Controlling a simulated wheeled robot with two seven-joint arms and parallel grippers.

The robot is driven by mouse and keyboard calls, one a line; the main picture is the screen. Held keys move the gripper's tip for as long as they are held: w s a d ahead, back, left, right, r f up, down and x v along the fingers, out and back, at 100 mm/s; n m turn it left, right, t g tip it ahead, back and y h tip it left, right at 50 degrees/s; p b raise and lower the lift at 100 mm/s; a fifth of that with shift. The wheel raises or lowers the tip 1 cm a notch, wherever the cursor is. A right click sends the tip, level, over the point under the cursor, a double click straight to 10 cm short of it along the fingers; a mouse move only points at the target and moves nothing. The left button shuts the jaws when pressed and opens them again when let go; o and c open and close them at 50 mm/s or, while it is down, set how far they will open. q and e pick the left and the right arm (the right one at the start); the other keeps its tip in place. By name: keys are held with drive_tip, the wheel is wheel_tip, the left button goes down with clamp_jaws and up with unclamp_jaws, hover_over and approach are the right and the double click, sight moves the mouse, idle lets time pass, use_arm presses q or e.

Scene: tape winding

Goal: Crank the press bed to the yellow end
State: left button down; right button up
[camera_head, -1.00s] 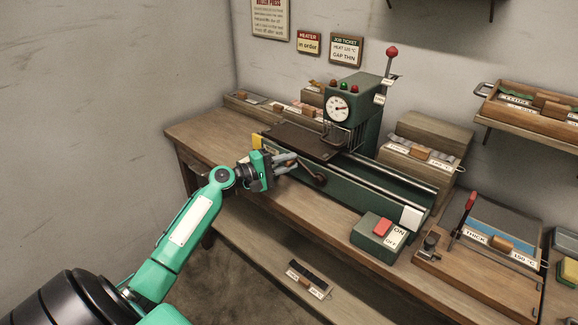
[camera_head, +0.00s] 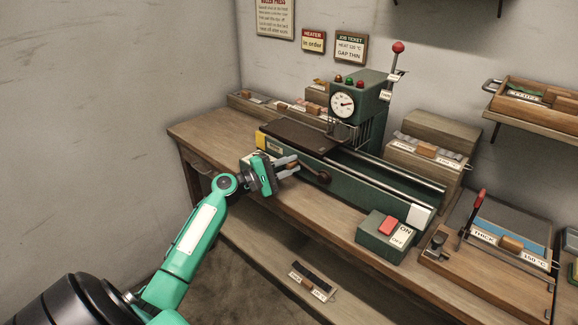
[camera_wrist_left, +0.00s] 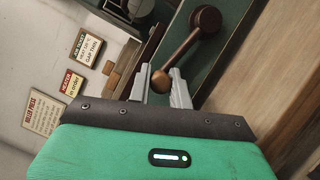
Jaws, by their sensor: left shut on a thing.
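The green roller press (camera_head: 384,182) stands on the wooden bench. Its dark flat bed (camera_head: 300,138) lies at the left part of the rails, close beside the yellow end (camera_head: 261,139). The opposite end block (camera_head: 421,215) is white. The crank (camera_head: 323,177) is on the press's front side, its arm pointing left toward my gripper. My left gripper (camera_head: 292,166) is shut on the crank's handle. The left wrist view shows the crank's round hub (camera_wrist_left: 206,19) and its handle knob (camera_wrist_left: 160,81) between the two fingers. My right gripper is not in view.
A switch box (camera_head: 384,237) with a red button stands in front of the press. A wooden board with a red-handled lever (camera_head: 473,220) is at right. Wooden boxes (camera_head: 430,145) stand behind the rails. The bench's left end (camera_head: 205,129) is bare.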

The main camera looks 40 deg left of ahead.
use_arm(q)
drive_tip(key=shift+d+f, duration=0.1)
drive_tip(key=c, duration=1.3)
unclamp_jaws()
drive_tip(key=shift+s+a, duration=0.2)
drive_tip(key=shift+s, duration=0.1)
drive_tip(key=b+v, duration=0.1)
drive_tip(key=v, duration=1.2)
drive_tip(key=shift+b, duration=0.3)
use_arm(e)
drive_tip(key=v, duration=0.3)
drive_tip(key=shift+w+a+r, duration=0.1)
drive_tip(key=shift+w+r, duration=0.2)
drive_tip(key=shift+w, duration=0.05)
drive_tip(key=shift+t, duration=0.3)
